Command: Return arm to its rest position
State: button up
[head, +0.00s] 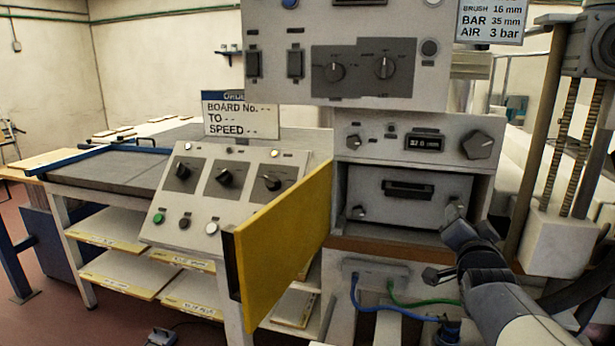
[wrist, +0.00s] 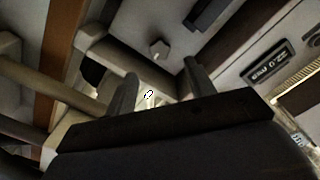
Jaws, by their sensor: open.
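My grey arm reaches in from the lower right of the head view.
A yellow door (head: 283,245) stands open left of the recess. A brown ledge (head: 390,248) runs beneath the recess. Blue (head: 385,312) and green (head: 410,301) cables hang below. A sloping control console (head: 220,190) stands left. A post and chains rise at right.

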aim_at(456, 205)
jog(key=v, duration=0.4)
jog(key=x, duration=1)
jog(key=shift+w+f, duration=0.1)
jog(key=shift+w, duration=0.2)
jog(key=shift+w+d+n, duration=0.15)
jog(key=shift+w+n, duration=0.1)
jog(key=shift+n, duration=0.05)
jog(key=shift+s+n+p, duration=0.15)
jog(key=shift+n+p, duration=0.15)
jog(key=shift+n, duration=0.4)
jog(key=n, duration=0.3)
jog(key=shift+p, duration=0.35)
jog(key=n+p, duration=0.1)
jog(key=n, duration=0.1)
jog(key=n+p, duration=0.1)
jog(key=n, duration=0.1)
jog(key=shift+r+n, duration=0.2)
jog(key=shift+n, duration=0.1)
jog(key=n+p, duration=0.5)
jog(key=p, duration=0.1)
jog(key=shift+n, duration=0.4)
jog(key=n+p, duration=0.2)
jog(key=shift+p, duration=0.35)
jog(key=shift+f+n, duration=0.15)
jog(key=shift+n, duration=0.15)
